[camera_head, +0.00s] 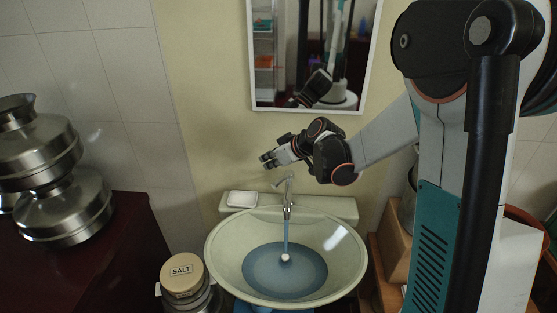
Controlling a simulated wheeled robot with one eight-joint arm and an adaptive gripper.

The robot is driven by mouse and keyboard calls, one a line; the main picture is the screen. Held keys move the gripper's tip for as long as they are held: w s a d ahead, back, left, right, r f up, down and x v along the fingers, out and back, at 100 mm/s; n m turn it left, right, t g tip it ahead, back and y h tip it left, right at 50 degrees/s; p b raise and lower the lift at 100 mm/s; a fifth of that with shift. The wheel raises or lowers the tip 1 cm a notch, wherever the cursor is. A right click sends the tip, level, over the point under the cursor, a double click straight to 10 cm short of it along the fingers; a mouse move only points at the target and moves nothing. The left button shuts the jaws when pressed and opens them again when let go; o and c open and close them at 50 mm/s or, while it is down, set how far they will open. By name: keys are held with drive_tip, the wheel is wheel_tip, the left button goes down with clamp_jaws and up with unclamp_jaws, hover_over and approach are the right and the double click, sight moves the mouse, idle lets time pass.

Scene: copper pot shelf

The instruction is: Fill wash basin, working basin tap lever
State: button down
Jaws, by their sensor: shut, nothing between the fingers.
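The wash basin (232,262) is pale and round, with blue water (262,272) pooled in its bottom. A blue stream (285,235) runs from the tap (288,205) down to the pale drain plug (285,257). The tap lever (277,183) shows at the top of the tap, tilted up to the left. My gripper (265,161) is shut and empty. It appears just above and left of the lever, apart from it in the picture. The exact depth between them cannot be told.
A soap dish (242,199) sits on the basin's back ledge. A mirror (312,108) hangs behind. A salt jar (181,275) stands at front left, and metal pots (60,205) stand on a dark red cabinet (135,235). A wooden box (396,245) is at right.

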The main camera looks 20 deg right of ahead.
sight(282, 180)
drive_tip(key=shift+s+d+f+b, duration=0.2)
drive_tip(key=shift+s+d+f, duration=0.2)
drive_tip(key=shift+s+f, duration=0.25)
drive_tip(key=shift+s+d+f+b, duration=0.2)
drive_tip(key=shift+s+d+f, duration=0.15)
drive_tip(key=shift+s+f, duration=0.25)
